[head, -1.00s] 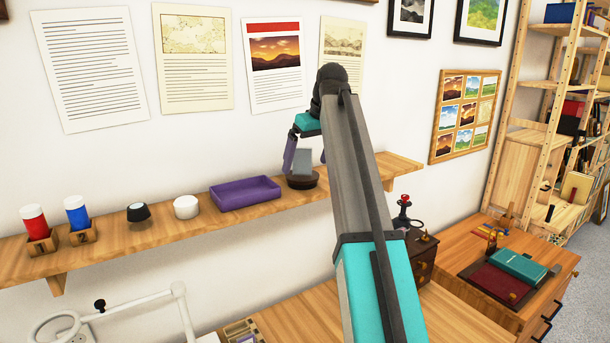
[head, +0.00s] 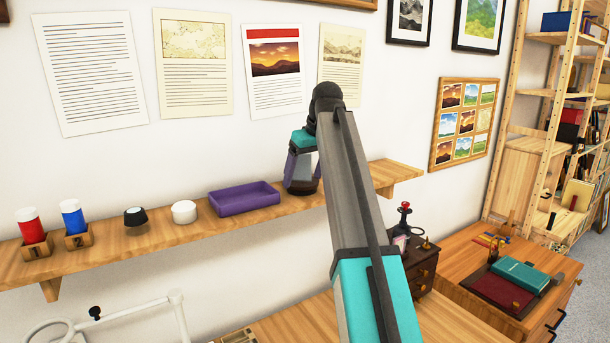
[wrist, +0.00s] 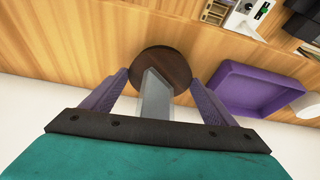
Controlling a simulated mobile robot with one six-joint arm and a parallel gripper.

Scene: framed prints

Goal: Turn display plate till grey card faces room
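The display plate (wrist: 173,66) is a round dark brown disc on the wall shelf. A grey card (wrist: 154,98) stands on it, seen from above in the wrist view. My gripper (wrist: 158,79) is open, with one purple finger on each side of the card and the fingertips beside the disc's edges. I cannot tell whether the fingers touch the disc. In the head view, my gripper (head: 302,172) is low over the shelf's right part and mostly hides the plate and card. Which way the card's face points is unclear.
On the wooden shelf (head: 125,243), a purple tray (head: 245,198) sits just left of the plate. The wall with prints is close behind.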

